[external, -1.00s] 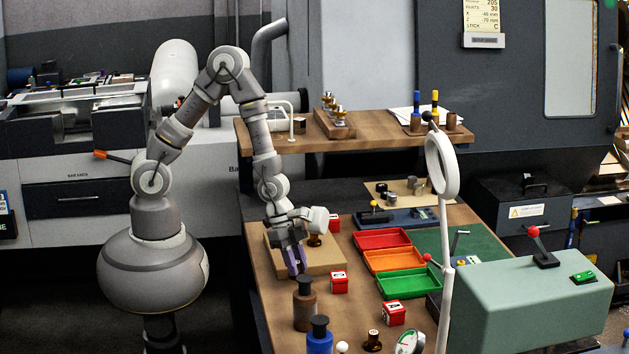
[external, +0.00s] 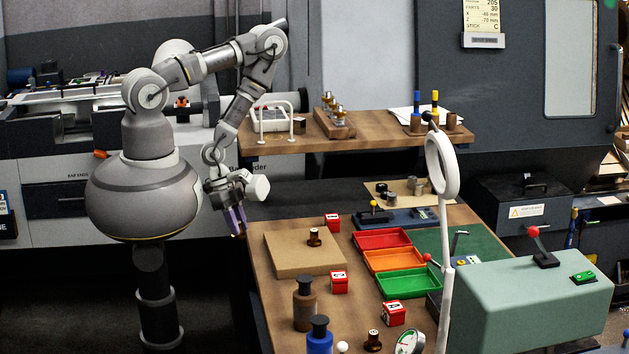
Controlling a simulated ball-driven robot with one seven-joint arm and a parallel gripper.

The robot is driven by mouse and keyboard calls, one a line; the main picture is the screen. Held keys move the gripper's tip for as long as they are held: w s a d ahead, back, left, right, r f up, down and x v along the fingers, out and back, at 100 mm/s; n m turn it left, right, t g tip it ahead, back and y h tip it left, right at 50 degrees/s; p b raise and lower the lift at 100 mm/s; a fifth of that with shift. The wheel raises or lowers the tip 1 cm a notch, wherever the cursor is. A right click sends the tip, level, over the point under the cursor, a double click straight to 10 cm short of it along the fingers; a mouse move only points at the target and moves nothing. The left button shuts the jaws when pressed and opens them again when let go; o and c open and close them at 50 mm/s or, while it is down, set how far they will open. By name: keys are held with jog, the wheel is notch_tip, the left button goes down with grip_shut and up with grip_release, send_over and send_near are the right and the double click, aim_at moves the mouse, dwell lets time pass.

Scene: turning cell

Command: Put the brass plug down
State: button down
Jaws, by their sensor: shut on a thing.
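My gripper (external: 236,222), with purple fingers, hangs fingers-down at the left edge of the wooden bench (external: 262,312), left of the tan board. It is shut on the brass plug (external: 240,235), of which only a small brass-coloured bit shows at the fingertips. The fingers hide the rest of it. I cannot tell whether the plug is over the bench edge or just outside it.
The tan board (external: 290,262) bears a dark brass-topped piece (external: 314,237). Red (external: 380,239), orange (external: 392,259) and green (external: 407,284) trays lie to the right. A red block (external: 339,282) and a brown bottle (external: 304,311) stand nearer. The bench's left strip is clear.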

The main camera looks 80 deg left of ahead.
jog(key=w+b, duration=0.4)
jog(key=w, duration=0.1)
jog(key=w+f+b, duration=0.1)
jog(key=w+b, duration=0.8)
jog(key=w, duration=0.1)
jog(key=shift+w+d+f+b, duration=0.1)
jog(key=shift+w+f+b, duration=0.1)
jog(key=shift+w+b, duration=0.1)
jog(key=shift+f+b, duration=0.4)
jog(key=shift+f, duration=1.4)
jog(key=shift+f, duration=0.2)
jog(key=c, duration=0.9)
grip_release()
jog(key=shift+r, duration=0.15)
